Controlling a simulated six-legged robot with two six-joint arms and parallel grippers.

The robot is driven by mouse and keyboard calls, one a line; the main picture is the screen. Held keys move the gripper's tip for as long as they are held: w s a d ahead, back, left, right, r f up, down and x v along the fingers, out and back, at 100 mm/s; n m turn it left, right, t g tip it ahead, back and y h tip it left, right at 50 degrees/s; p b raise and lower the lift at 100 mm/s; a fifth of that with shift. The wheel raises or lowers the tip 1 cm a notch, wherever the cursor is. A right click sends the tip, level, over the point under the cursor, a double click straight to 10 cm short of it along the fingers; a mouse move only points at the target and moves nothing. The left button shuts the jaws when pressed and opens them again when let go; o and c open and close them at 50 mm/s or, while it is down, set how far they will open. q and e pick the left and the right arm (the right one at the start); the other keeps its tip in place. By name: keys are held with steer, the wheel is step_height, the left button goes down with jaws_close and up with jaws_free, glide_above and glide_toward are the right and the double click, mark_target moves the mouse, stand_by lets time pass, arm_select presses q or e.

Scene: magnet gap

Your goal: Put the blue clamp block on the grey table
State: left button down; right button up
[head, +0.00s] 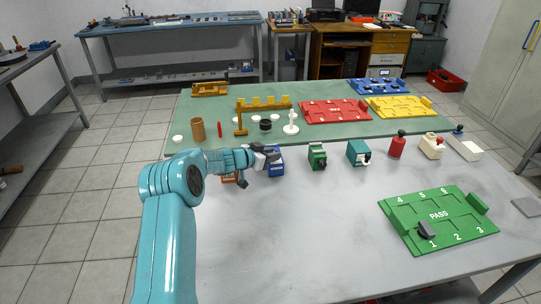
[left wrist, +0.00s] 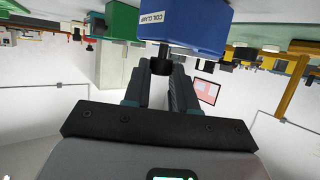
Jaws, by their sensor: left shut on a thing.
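The blue clamp block (head: 277,163) is at the middle of the head view, by the front edge of the green surface. Its white label shows in the left wrist view, where the block (left wrist: 205,28) is cut off by the top edge. My left gripper (head: 266,158) comes in from the left and is shut on the block's dark knob (left wrist: 160,63). I cannot tell whether the block's underside touches the surface. The grey table (head: 290,235) is bare in front of it. My right gripper is not in view.
An orange block (head: 229,179) is partly hidden by my left arm. A green block (head: 317,156) and a teal block (head: 358,152) stand to the right. A green numbered board (head: 455,205) lies on the right of the grey table. The near middle is clear.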

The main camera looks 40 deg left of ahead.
arm_select(q)
steer(key=shift+f, duration=0.15)
steer(key=c, duration=0.9)
jaws_free()
steer(key=shift+r, duration=0.2)
steer(key=v, duration=1.2)
steer(key=shift+d+f, duration=0.1)
